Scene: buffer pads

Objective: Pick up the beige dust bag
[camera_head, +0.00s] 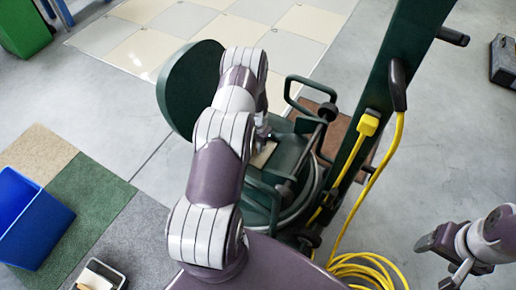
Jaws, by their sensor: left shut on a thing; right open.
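A small beige piece, which looks like the dust bag (263,154), shows inside the dark green floor machine (285,156), just below the end of my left arm. My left gripper (263,137) is at that spot, mostly hidden by my own arm links, and is shut on the beige piece. Most of the bag is hidden by the arm and the machine frame. My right gripper (440,262) is at the lower right edge, open and empty, above bare floor and away from the machine.
The machine's tall green post (393,75) and a yellow cable (392,150) stand right of my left arm. The cable coils on the floor. A blue bin (30,215), carpet tiles (85,200) and a dark tray (118,272) holding a pale item lie at left.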

